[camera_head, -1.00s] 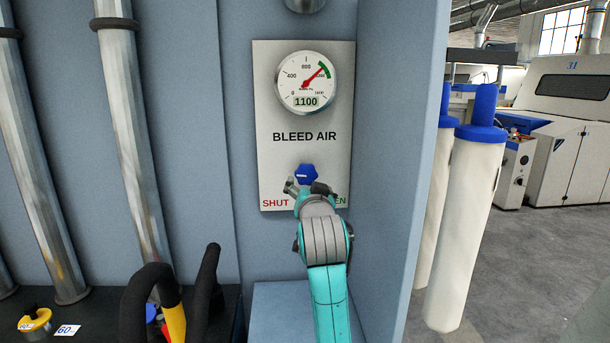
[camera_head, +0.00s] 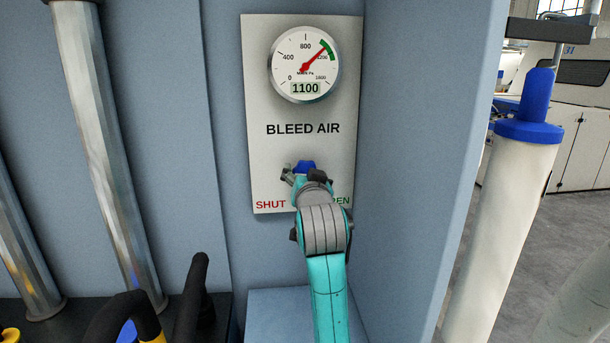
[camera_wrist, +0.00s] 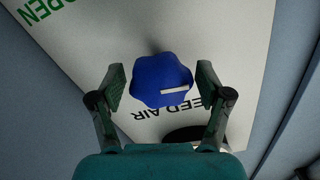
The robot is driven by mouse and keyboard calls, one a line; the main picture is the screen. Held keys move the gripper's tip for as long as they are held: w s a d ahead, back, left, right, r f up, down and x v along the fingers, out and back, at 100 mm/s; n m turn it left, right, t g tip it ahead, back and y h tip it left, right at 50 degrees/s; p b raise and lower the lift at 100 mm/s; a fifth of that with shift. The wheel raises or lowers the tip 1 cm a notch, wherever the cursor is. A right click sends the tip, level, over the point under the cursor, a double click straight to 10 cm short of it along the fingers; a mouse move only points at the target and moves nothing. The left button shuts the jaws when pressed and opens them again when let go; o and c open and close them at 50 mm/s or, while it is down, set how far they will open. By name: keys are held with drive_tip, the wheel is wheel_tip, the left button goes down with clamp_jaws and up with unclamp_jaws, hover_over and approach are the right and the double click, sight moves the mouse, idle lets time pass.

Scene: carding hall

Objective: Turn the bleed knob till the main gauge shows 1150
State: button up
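The blue bleed knob (camera_head: 304,167) sits low on the white BLEED AIR panel (camera_head: 265,95), between the red SHUT and green OPEN words. Its lower part is hidden behind my wrist in the head view. The main gauge (camera_head: 304,63) above it reads 1100 on its display, with the red needle at the start of the green band. My gripper (camera_wrist: 163,85) is open in the wrist view, one finger on each side of the knob (camera_wrist: 162,80). Gaps show between both fingers and the knob. A white mark shows on the knob's face.
A blue wall panel (camera_head: 420,120) juts out just right of the gauge panel. Metal pipes (camera_head: 110,150) stand at the left, above black curved handles (camera_head: 190,300). A white cylinder with a blue top (camera_head: 500,240) stands at the right.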

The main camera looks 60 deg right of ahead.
drive_tip(key=c, duration=0.7)
drive_tip(key=n, duration=0.5)
drive_tip(key=shift+c, duration=0.2)
drive_tip(key=o, duration=1.1)
drive_tip(key=shift+o, duration=0.2)
drive_tip(key=shift+s, duration=0.1)
drive_tip(key=v, duration=0.7)
drive_tip(key=shift+a, duration=0.15)
